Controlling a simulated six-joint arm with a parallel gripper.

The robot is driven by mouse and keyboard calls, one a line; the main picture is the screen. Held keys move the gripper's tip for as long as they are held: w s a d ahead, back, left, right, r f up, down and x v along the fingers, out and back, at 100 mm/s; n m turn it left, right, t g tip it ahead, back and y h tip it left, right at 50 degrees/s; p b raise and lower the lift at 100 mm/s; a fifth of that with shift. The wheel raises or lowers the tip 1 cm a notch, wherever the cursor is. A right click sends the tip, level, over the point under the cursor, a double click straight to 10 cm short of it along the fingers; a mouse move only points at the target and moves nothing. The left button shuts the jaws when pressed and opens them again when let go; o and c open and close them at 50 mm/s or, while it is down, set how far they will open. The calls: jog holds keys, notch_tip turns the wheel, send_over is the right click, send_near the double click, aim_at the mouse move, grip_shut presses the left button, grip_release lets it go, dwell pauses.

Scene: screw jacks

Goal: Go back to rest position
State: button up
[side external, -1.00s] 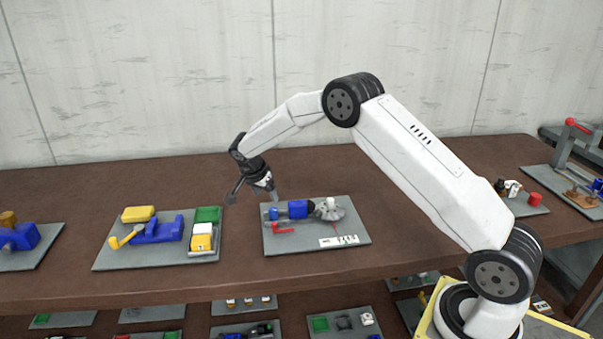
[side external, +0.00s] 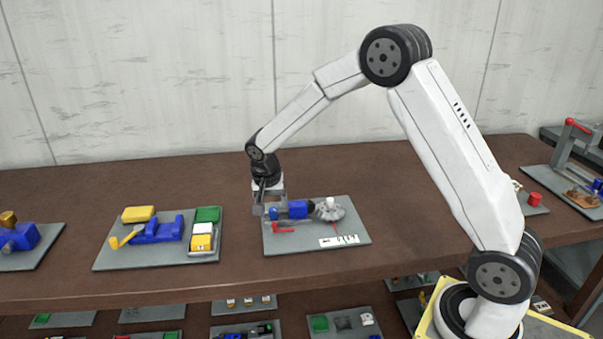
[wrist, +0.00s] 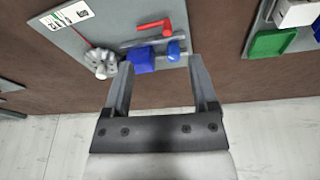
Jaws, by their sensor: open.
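My gripper (side external: 269,201) points down in the side external view, just behind and above the left back part of a grey board. In the wrist view my gripper (wrist: 160,72) has its two fingers well apart with nothing between them. The grey board (side external: 350,232) carries a screw jack with a blue block (side external: 298,209), a blue knob (side external: 273,213) and a grey-white round part (side external: 330,209). A red bent handle (side external: 283,229) lies on the board's front left. In the wrist view the blue block (wrist: 139,58) and red handle (wrist: 154,27) lie beyond the fingertips.
A board with yellow and blue parts (side external: 120,257) lies to the left. A red cylinder (side external: 535,199) stands on a board at the right. The brown table (side external: 180,175) is clear behind the boards, in front of a pale wall (side external: 150,80).

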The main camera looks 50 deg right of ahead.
jog(key=s+a+n+y, duration=0.1)
jog(key=s+a+n, duration=0.1)
jog(key=s, duration=0.5)
jog(key=s+a+r+n+t, duration=0.1)
jog(key=s+a+n, duration=0.2)
jog(key=s+n, duration=0.2)
jog(key=s+a+n+y, duration=0.1)
jog(key=s+a+n, duration=0.1)
jog(key=s, duration=0.7)
jog(key=shift+a+r+n+y, duration=0.25)
jog(key=shift+n+y, duration=0.05)
jog(key=shift+n, duration=0.6)
